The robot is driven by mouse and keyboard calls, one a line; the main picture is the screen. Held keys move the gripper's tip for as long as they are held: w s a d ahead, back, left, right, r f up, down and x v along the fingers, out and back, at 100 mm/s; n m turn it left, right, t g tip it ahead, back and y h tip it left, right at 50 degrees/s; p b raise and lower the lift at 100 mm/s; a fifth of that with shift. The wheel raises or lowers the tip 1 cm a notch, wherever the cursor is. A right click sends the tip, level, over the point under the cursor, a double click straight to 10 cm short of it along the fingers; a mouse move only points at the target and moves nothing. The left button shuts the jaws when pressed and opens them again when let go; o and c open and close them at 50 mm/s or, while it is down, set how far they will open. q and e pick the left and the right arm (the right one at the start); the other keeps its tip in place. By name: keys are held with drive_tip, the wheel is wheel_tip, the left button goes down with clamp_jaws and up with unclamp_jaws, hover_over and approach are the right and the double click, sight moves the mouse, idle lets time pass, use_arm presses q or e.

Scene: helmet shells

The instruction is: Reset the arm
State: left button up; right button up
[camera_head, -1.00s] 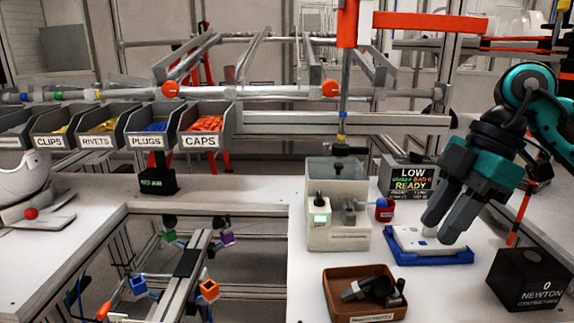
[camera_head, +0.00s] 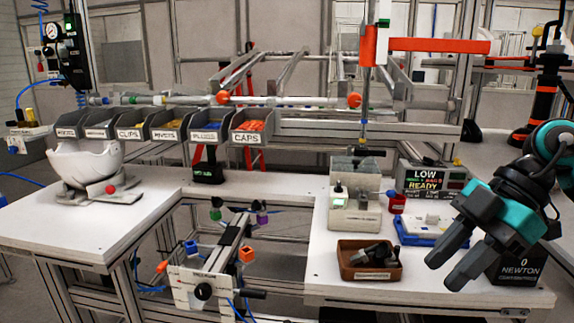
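My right gripper (camera_head: 449,262) comes in from the right, teal and dark grey. Its two fingers are apart with a gap between them and hold nothing that I can see. It hangs above the right bench, in front of the blue tray (camera_head: 407,239) with a white block and partly in front of the black NEWTON box (camera_head: 519,269). My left gripper is not in view. A white helmet shell (camera_head: 90,160) sits on a stand on the left bench.
A brown tray (camera_head: 346,270) with dark parts stands at the right bench's front. Behind it are a beige press fixture (camera_head: 352,215), a red cup (camera_head: 397,203) and a display reading LOW READY (camera_head: 432,179). Labelled bins (camera_head: 252,138) line the back. A rail fixture (camera_head: 204,288) stands in the gap between benches.

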drive_tip(key=w+a+f+t+y, duration=0.2)
drive_tip(key=a+t+y, duration=0.1)
drive_tip(key=a+y, duration=0.4)
drive_tip(key=w+a+f+t+y, duration=0.1)
drive_tip(key=a+t+y, duration=0.2)
drive_tip(key=a+y, duration=0.4)
drive_tip(key=w+d+f+m+t+h, duration=0.3)
drive_tip(key=d+f+m+t+h, duration=0.1)
drive_tip(key=f+m+t+h, duration=0.7)
drive_tip(key=s+d+f+m+g+h, duration=0.1)
drive_tip(key=s+f+m+g+h, duration=0.1)
drive_tip(key=s+f, duration=0.2)
drive_tip(key=s+f+m+g+h, duration=0.1)
drive_tip(key=s+f+h, duration=0.2)
drive_tip(key=f, duration=0.8)
drive_tip(key=s+d+f+m+g+h, duration=0.1)
drive_tip(key=s+f+m+g+h, duration=0.1)
drive_tip(key=s+f, duration=0.4)
wheel_tip(320, 180, down, 2)
drive_tip(key=shift+s+d+m+g+h, duration=0.25)
drive_tip(key=shift+d+m+g+h, duration=0.1)
drive_tip(key=shift+h, duration=0.25)
